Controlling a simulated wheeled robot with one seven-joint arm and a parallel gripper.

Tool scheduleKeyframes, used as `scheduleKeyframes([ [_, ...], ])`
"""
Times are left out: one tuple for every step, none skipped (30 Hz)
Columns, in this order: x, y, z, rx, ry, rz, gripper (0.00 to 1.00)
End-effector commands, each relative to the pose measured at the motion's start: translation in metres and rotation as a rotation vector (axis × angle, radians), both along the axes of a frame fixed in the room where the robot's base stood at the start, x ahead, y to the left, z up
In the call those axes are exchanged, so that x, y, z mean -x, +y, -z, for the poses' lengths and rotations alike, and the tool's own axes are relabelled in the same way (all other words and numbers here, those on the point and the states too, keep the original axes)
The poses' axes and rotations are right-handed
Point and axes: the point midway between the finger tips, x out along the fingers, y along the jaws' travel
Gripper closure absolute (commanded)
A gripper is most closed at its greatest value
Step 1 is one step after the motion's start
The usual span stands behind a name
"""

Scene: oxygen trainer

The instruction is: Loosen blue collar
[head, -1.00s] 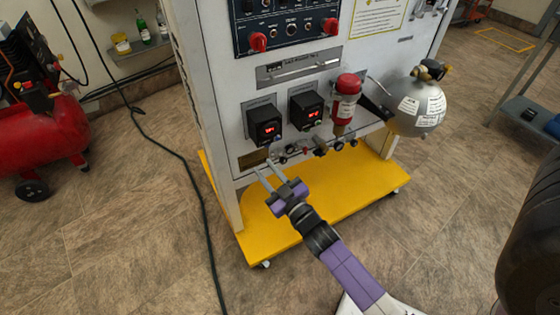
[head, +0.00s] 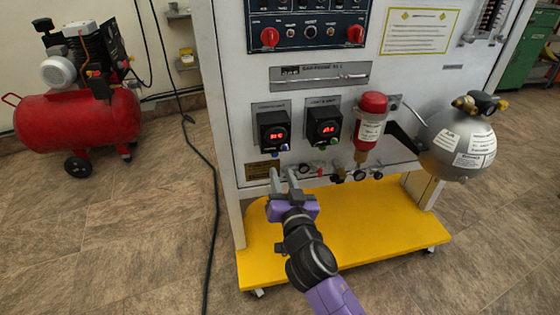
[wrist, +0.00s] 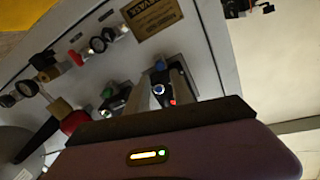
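A blue collar (head: 284,148) shows at the lower right of the left black box (head: 273,128) with a red display, on the front of the white panel. My gripper (head: 283,174) is just below that box, fingers pointing at the panel, apart and empty. In the wrist view the blue collar (wrist: 159,91) appears as a small ring between the two fingers of my gripper (wrist: 162,72). I cannot tell whether the fingers touch it.
A green collar (head: 321,147) sits under the right black box (head: 323,123). A red cylinder (head: 371,120), small gauges (head: 359,175) and a grey tank (head: 458,142) are further right. A yellow base (head: 350,235) lies below. A red compressor (head: 80,120) stands left.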

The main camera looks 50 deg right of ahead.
Motion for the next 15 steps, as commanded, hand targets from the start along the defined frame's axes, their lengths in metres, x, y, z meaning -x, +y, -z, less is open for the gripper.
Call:
scheduleKeyframes([
  [-0.004, -0.003, 0.0, -0.001, -0.002, 0.0, 0.72],
  [-0.007, -0.005, 0.0, -0.001, -0.002, 0.0, 0.72],
  [-0.012, -0.008, -0.001, -0.001, -0.003, 0.001, 0.72],
  [-0.015, -0.011, -0.001, 0.0, -0.002, 0.001, 0.72],
  [-0.02, -0.014, -0.001, 0.0, -0.002, 0.001, 0.72],
  [-0.025, -0.018, -0.001, -0.001, -0.003, 0.001, 0.72],
  [-0.029, -0.02, 0.0, 0.0, -0.001, 0.001, 0.72],
  [-0.033, -0.023, -0.001, 0.001, -0.001, 0.001, 0.72],
  [-0.038, -0.026, 0.0, 0.0, -0.001, 0.001, 0.72],
  [-0.042, -0.029, -0.001, 0.0, -0.001, 0.0, 0.72],
  [-0.045, -0.031, 0.0, -0.001, -0.002, 0.0, 0.72],
  [-0.049, -0.033, 0.0, 0.001, -0.001, 0.0, 0.72],
  [-0.051, -0.035, 0.0, 0.001, -0.001, 0.0, 0.72],
  [-0.054, -0.037, 0.0, 0.001, 0.0, 0.0, 0.72],
  [-0.056, -0.038, 0.0, 0.001, 0.001, 0.0, 0.72],
])
